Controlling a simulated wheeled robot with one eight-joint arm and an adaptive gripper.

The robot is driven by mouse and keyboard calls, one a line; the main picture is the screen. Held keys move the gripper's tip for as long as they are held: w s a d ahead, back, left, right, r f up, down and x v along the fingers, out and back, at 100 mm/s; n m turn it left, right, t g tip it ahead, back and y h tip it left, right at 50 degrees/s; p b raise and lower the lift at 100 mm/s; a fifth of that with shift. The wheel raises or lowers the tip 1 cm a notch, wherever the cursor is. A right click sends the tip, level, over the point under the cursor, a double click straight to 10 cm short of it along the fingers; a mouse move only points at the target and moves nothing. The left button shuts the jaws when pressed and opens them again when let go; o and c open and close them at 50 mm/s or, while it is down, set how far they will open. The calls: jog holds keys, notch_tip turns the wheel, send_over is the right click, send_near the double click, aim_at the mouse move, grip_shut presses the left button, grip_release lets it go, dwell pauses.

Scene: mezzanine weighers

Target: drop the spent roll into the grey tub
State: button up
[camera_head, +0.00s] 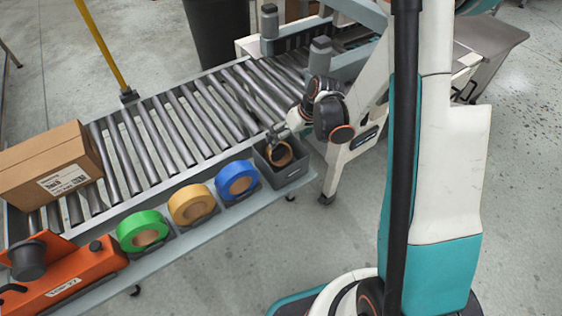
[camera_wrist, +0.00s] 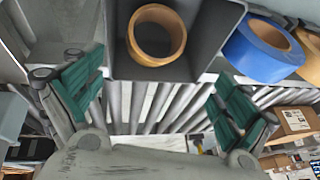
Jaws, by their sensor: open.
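The spent roll is a thin, nearly bare brown ring (camera_head: 288,158). It lies inside the grey tub (camera_head: 297,181) at the right end of the row of tape rolls. In the wrist view the spent roll (camera_wrist: 180,38) shows inside the tub (camera_wrist: 205,66), near its wall. My gripper (camera_head: 279,133) is just above the tub on its conveyor side. In the wrist view the green-padded fingers of my gripper (camera_wrist: 152,95) are spread wide with nothing between them, apart from the roll.
Blue (camera_head: 237,179), tan (camera_head: 191,205) and green (camera_head: 143,231) tape rolls stand in a row on the side shelf. An orange machine (camera_head: 75,272) is at the lower left. A cardboard box (camera_head: 45,165) sits on the roller conveyor (camera_head: 170,130); the rollers between are clear.

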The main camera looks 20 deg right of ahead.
jog(key=v, duration=1.1)
jog(key=shift+r, duration=0.3)
jog(key=shift+s+d, duration=0.1)
jog(key=shift+s, duration=0.05)
